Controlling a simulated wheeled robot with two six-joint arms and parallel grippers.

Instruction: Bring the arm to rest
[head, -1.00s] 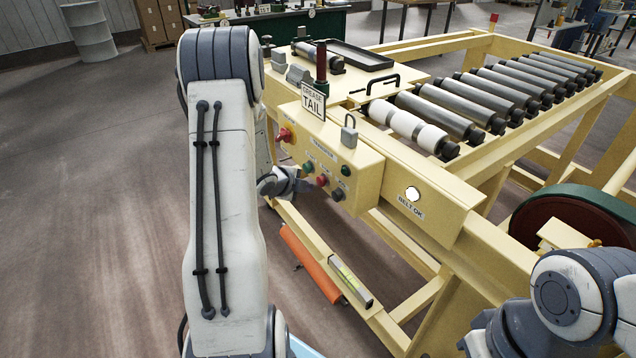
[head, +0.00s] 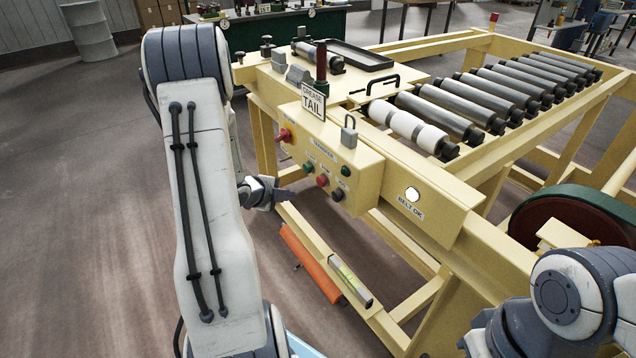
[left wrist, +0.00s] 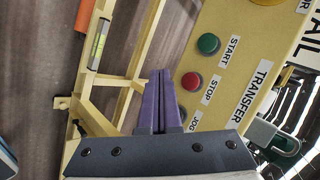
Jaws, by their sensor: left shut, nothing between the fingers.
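My left arm (head: 205,200) stands upright in the left of the head view. My left gripper (head: 284,194) is partly hidden behind that arm; its tips show just left of the yellow control box (head: 352,187), apart from it. In the left wrist view the two purple fingers (left wrist: 159,82) are shut together with nothing between them. The box carries a green start button (left wrist: 208,43), a red stop button (left wrist: 191,81) and a dark jog button (head: 338,195). My right arm (head: 570,295) shows at the lower right; its gripper is out of view.
The yellow conveyor frame (head: 440,255) with several rollers (head: 437,112) fills the right. A padlock (head: 349,131) and a grease tail sign (head: 313,101) stand on the box. A spirit level (head: 350,281) lies on a low rail. Open floor (head: 90,200) is at the left.

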